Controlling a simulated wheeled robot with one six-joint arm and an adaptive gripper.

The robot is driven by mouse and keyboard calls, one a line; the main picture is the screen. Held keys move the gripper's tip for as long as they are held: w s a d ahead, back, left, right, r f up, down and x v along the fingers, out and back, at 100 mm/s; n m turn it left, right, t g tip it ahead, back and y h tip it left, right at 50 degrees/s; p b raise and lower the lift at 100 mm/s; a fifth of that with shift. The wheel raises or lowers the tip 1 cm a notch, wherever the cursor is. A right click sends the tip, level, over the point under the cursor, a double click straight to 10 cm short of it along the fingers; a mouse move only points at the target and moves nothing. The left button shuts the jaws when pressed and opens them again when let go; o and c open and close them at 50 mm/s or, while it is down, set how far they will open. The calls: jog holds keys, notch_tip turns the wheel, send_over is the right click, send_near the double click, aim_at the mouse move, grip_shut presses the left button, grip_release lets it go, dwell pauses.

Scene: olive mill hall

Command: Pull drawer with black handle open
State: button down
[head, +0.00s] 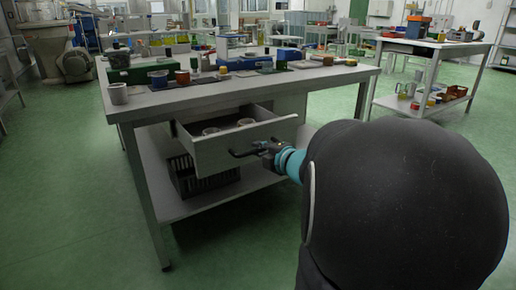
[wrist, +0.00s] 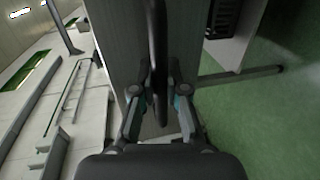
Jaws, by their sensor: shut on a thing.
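The drawer (head: 212,156) under the worktable is pulled out, with its grey front facing me and round items visible inside. Its black bar handle (head: 241,154) is on the front panel. My gripper (head: 264,149) is at the right part of the handle. In the wrist view, the black handle (wrist: 158,45) runs between the two fingers of my gripper (wrist: 158,92), which are closed on it. The grey drawer front (wrist: 113,35) lies behind the handle there. My black arm hides the right part of the table and the floor in the head view.
The worktable top (head: 150,101) carries a grey mug (head: 118,93), a green box (head: 140,72) and several small containers. A dark crate (head: 203,178) stands on the lower shelf (head: 165,204). A second table (head: 431,47) stands at the right back. Green floor at the left front is clear.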

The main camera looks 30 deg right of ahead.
jog(key=c, duration=1.2)
grip_release()
jog(key=shift+s, duration=0.1)
jog(key=v, duration=1.2)
